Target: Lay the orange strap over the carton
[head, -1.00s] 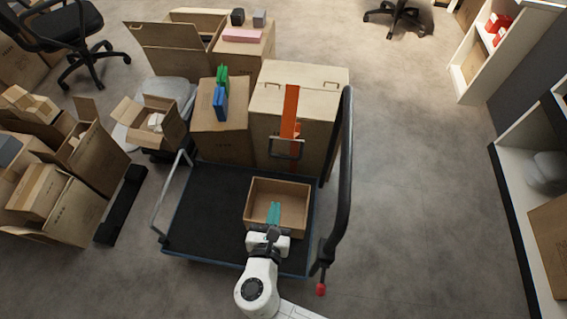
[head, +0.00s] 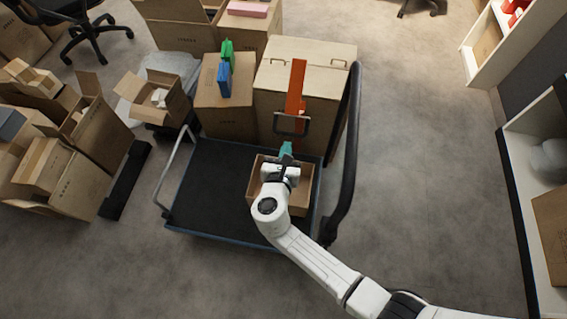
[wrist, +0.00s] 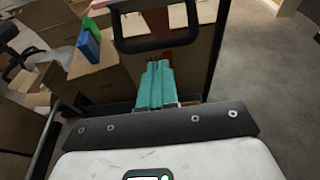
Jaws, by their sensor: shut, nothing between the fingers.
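The orange strap (head: 297,88) lies on the top of the large carton (head: 330,62) near its front edge and runs down its front. A dark rectangular loop (head: 292,124) is at the strap's lower end; I cannot tell whether they are joined. The loop also shows in the wrist view (wrist: 122,30), beyond the fingers. My gripper (head: 286,148), with teal fingers, is shut and empty, just below the loop in the picture. In the wrist view its fingers (wrist: 155,83) are together. A little orange shows behind them, mostly hidden.
A small open box (head: 301,203) sits on the dark trolley (head: 205,185) under my arm. The trolley's black rail (head: 350,150) rises right of the carton. A carton (head: 215,110) with blue and green items stands at left. Floor on the right is clear.

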